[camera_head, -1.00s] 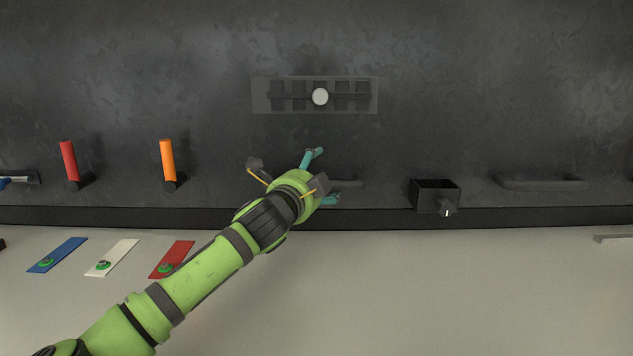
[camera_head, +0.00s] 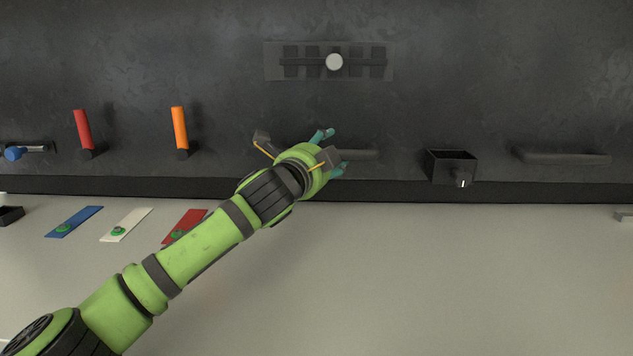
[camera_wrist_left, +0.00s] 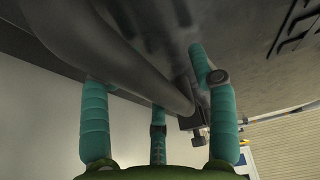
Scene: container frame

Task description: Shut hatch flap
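No flap stands out clearly by its outline on the dark upright panel. A dark grey bar handle (camera_head: 360,155) on the panel shows just right of my left gripper (camera_head: 329,152), which hides its left part. In the left wrist view the handle (camera_wrist_left: 140,70) is a thick bar running close between the teal fingers. My left gripper (camera_wrist_left: 160,110) has its fingers spread apart around the bar. I cannot tell whether they touch it. My right gripper is in neither view.
Above is a slotted plate with a white knob (camera_head: 334,62). Left are red (camera_head: 83,128) and orange (camera_head: 180,128) levers. Right are a small open black box (camera_head: 451,165) and another bar handle (camera_head: 562,157). Coloured plates, including a blue one (camera_head: 75,221), lie on the pale surface.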

